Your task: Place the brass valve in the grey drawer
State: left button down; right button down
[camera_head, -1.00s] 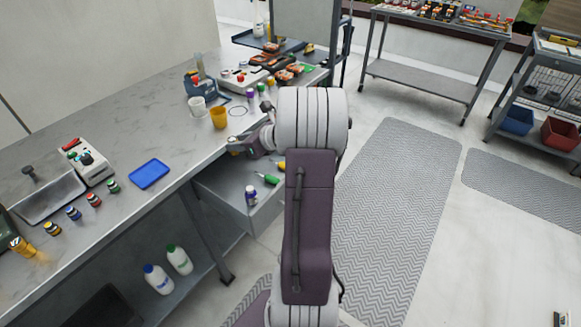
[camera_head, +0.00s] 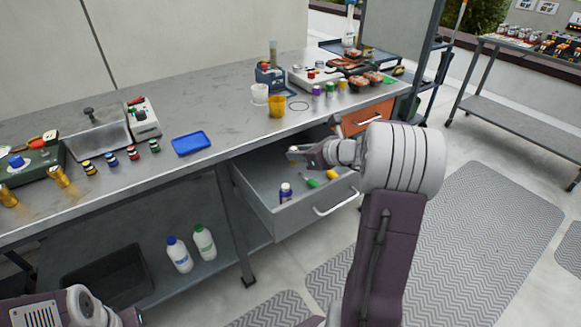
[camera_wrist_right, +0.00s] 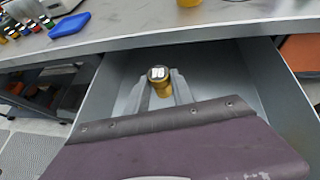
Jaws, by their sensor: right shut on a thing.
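The grey drawer (camera_head: 262,208) is pulled open under the bench. My right gripper (camera_head: 293,153) is over the open drawer, near its back part. The wrist view shows the drawer walls (camera_wrist_right: 262,75) on both sides of the valve. I cannot tell whether the valve touches the drawer floor. My left arm shows at the lower left edge of the head view; its fingers are out of view.
On the bench are a blue tray (camera_head: 191,143), a yellow cup (camera_head: 276,106) and two brass pieces at left (camera_head: 59,177). An orange drawer (camera_head: 368,118) is at right.

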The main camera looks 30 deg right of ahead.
jog(key=w+f, duration=0.1)
jog(key=w, duration=0.1)
jog(key=w+d+f, duration=0.1)
jog(key=w+f, duration=0.1)
jog(key=w, duration=0.1)
jog(key=w+d+f+b, duration=0.1)
jog(key=w+f, duration=0.1)
jog(key=w, duration=0.1)
notch_tip(320, 180, down, 4)
jog(key=shift+s+f+b, duration=0.1)
jog(key=shift+b, duration=1.05)
